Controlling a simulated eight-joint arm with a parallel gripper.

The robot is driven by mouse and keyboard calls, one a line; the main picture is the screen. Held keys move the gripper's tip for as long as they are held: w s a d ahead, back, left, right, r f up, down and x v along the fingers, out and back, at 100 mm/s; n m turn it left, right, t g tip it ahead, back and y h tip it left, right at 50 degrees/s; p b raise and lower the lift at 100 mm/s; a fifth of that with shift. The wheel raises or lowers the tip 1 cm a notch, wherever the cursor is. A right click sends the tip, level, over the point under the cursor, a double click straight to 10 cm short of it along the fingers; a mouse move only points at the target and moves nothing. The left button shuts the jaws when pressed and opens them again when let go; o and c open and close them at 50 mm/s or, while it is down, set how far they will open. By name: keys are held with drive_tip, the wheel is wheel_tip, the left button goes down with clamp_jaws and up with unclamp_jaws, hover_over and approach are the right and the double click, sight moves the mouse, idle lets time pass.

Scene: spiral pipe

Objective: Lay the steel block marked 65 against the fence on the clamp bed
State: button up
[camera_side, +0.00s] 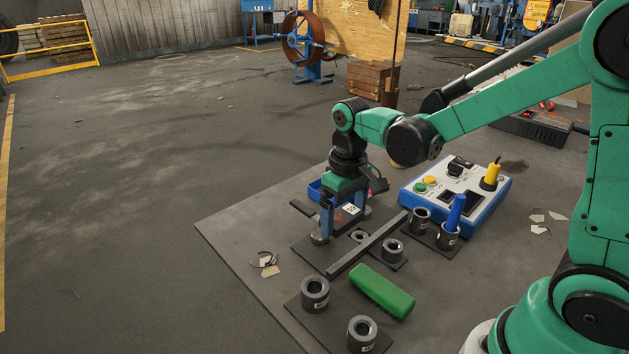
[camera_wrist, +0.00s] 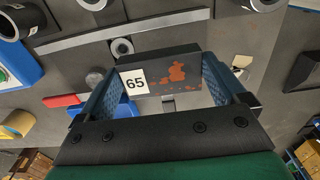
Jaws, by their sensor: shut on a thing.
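The steel block marked 65 (camera_wrist: 158,80) is dark, with a white label and an orange rust patch. My gripper (camera_wrist: 158,85) is shut on it, one blue finger at each end. In the side view my gripper (camera_side: 343,217) points down with the block (camera_side: 347,212) between its fingers, over the dark clamp bed (camera_side: 314,252). The fence (camera_side: 367,244) is a long grey bar along the bed; it also shows in the wrist view (camera_wrist: 125,30). A gap with a steel ring separates block and fence. Clearance beneath the block is unclear.
The steel ring (camera_wrist: 122,47) lies between block and fence. Several dark cylinders (camera_side: 315,293) stand around the bed. A green rounded block (camera_side: 382,291) lies in front of the fence. A blue-white control box (camera_side: 455,190) stands to the right.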

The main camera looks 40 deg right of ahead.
sight(342, 251)
drive_tip(key=shift+f, duration=3.05)
drive_tip(key=shift+f, duration=0.1)
drive_tip(key=o, duration=1.4)
drive_tip(key=shift+c, duration=0.2)
wheel_tip(342, 251, up, 12)
drive_tip(key=shift+s+r, duration=0.2)
drive_tip(key=shift+s+a+r+t, duration=0.1)
drive_tip(key=shift+s+a+t, duration=0.15)
drive_tip(key=shift+s+t, duration=0.75)
drive_tip(key=shift+s+a+r+t, duration=0.1)
drive_tip(key=shift+s+a+t, duration=0.35)
drive_tip(key=shift+t, duration=0.95)
drive_tip(key=shift+s+a+r+t, duration=0.1)
drive_tip(key=shift+s+t, duration=0.85)
drive_tip(key=shift+t, duration=0.25)
